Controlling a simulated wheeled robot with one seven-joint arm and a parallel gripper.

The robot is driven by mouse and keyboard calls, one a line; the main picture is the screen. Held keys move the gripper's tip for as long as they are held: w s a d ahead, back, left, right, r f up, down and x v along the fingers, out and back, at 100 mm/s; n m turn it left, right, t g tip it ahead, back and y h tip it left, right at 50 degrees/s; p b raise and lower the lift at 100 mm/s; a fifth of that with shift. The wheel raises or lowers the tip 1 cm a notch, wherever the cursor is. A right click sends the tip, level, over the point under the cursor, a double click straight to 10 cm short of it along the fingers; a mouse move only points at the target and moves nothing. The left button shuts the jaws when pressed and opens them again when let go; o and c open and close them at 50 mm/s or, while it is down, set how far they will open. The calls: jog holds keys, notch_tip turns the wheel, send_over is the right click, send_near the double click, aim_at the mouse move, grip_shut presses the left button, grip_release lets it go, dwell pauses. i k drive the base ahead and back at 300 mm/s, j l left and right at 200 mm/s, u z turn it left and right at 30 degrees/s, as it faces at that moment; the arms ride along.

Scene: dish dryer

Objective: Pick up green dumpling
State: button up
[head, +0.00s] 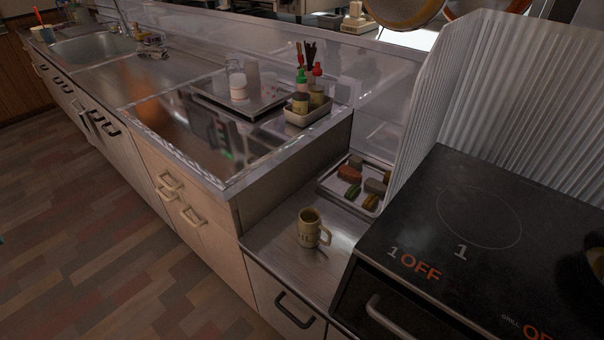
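A small tray (326,186) with a pale rim sits on the low steel counter, between the raised counter and the black stove. Several small food pieces lie on it. A dark green piece, which looks like the green dumpling (353,192), lies near the tray's front edge. An orange-red piece (349,174) is just behind it, and a yellowish piece (370,202) is to its right. Another greenish piece shows at the tray's right side by the corrugated guard. The pieces are too small to tell apart surely. My gripper is not in view.
A beige mug (309,229) stands in front of the tray on the low counter. The stove (470,225) and its corrugated metal guard (480,90) rise close on the right. The raised counter, with a condiment caddy (308,112), stands on the left. The floor in front is clear.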

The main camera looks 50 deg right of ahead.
aim_at(354, 190)
jog(key=i+j+z, duration=0.1)
jog(key=i+z, duration=0.25)
jog(key=i+j+z, duration=0.2)
jog(key=z, duration=0.15)
jog(key=i+j+z, duration=0.35)
jog(key=l+z, duration=0.1)
jog(key=z, duration=0.55)
jog(key=k, duration=0.05)
